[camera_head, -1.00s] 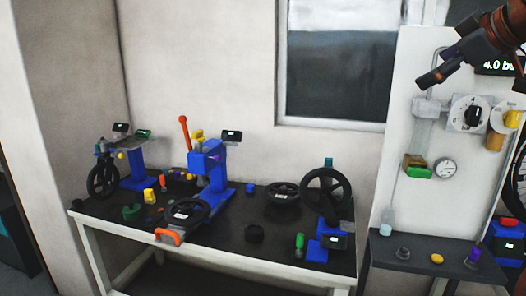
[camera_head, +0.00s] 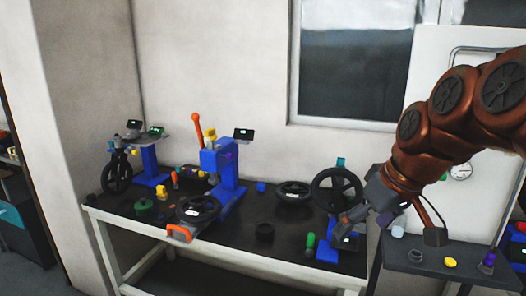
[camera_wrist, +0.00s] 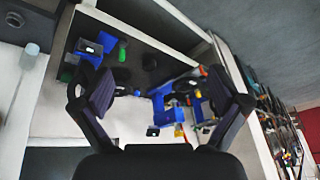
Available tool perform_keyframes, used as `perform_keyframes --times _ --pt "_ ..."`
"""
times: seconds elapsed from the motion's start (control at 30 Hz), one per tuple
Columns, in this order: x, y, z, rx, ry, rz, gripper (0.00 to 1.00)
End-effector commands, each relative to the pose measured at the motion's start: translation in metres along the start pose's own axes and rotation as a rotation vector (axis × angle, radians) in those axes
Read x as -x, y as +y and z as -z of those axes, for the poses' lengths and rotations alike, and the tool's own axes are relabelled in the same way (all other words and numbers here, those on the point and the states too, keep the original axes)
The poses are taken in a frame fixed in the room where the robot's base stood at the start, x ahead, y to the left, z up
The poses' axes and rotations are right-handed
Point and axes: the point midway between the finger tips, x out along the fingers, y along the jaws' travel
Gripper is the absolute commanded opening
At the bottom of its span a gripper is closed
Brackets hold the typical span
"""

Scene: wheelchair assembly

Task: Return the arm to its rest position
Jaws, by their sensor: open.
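My copper-coloured arm (camera_head: 440,135) reaches in from the right side of the head view, bent downward. My gripper (camera_head: 366,212) hangs at its end, in front of the right end of the black workbench (camera_head: 225,243) and the left end of the small side shelf. In the wrist view my gripper (camera_wrist: 160,88) has its two dark fingers spread wide, with nothing between them. The bench and its blue fixtures appear beyond the fingers there, apart from them. The arm hides part of the white wall panel.
The bench holds a blue press stand (camera_head: 222,172), several black wheels, a blue stand (camera_head: 150,165) at left and a green-handled tool (camera_head: 310,241). The side shelf (camera_head: 425,258) carries a yellow piece (camera_head: 450,262) and a purple piece (camera_head: 488,259).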

Motion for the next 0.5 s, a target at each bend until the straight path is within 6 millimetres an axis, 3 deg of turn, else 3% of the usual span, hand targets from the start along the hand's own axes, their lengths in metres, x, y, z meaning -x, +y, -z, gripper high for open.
perform_keyframes --times 0.2,0.5 --pt "-0.045 -0.029 -0.07 -0.108 -0.157 -0.006 0.98" --pt "-0.094 -0.056 -0.178 -0.264 -0.362 -0.062 0.98"
